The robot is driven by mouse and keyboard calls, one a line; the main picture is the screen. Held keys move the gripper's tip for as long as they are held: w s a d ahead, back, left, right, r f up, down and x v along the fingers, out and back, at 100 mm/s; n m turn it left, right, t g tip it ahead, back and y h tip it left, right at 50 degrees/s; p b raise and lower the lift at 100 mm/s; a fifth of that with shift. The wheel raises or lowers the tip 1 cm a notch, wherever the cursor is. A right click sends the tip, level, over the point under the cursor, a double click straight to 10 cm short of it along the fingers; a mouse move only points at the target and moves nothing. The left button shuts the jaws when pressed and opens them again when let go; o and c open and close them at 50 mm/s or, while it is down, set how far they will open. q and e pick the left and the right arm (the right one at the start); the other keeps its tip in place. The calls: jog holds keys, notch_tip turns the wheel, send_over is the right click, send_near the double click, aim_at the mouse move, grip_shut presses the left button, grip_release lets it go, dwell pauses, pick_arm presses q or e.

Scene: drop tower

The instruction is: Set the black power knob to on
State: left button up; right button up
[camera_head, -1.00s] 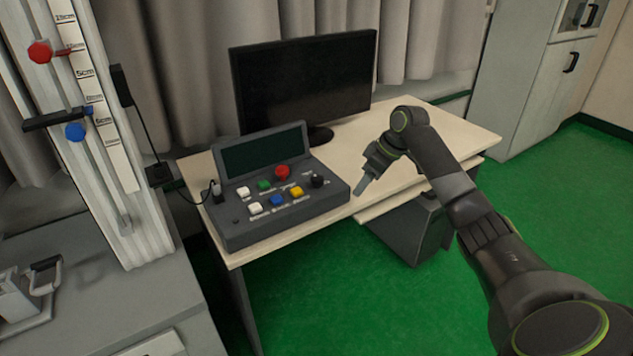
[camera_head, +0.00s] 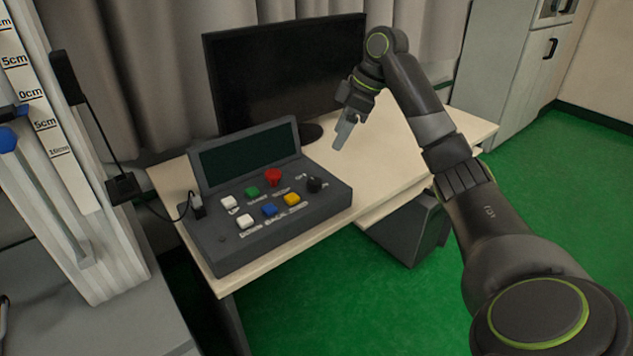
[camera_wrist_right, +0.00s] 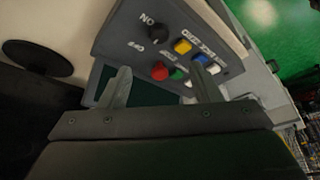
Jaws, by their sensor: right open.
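The black power knob (camera_head: 315,185) sits at the right end of the grey control box (camera_head: 335,197) on the desk. In the right wrist view the knob (camera_wrist_right: 154,49) lies beyond my fingertips, with the labels ON and OFF beside it. I cannot tell which label it points to. My right gripper (camera_head: 342,143) is above the desk, up and to the right of the knob, apart from it. In the right wrist view my right gripper (camera_wrist_right: 162,80) is open and empty, its two fingers spread. My left gripper is not in view.
The box also carries a red button (camera_head: 273,177), a green button (camera_head: 252,192) and blue, yellow and white buttons. A screen stands up at its back. A monitor (camera_head: 285,75) stands behind. A tall tower with a scale (camera_head: 60,150) is at left.

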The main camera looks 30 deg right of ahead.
aim_at(315, 180)
jog(key=b+x, duration=0.1)
jog(key=x, duration=1.3)
jog(key=shift+d+b, duration=0.15)
jog(key=shift+b, duration=0.25)
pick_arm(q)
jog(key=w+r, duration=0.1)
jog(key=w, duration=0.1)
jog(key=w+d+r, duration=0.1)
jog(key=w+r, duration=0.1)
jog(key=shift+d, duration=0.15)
pick_arm(e)
jog(key=c, duration=1)
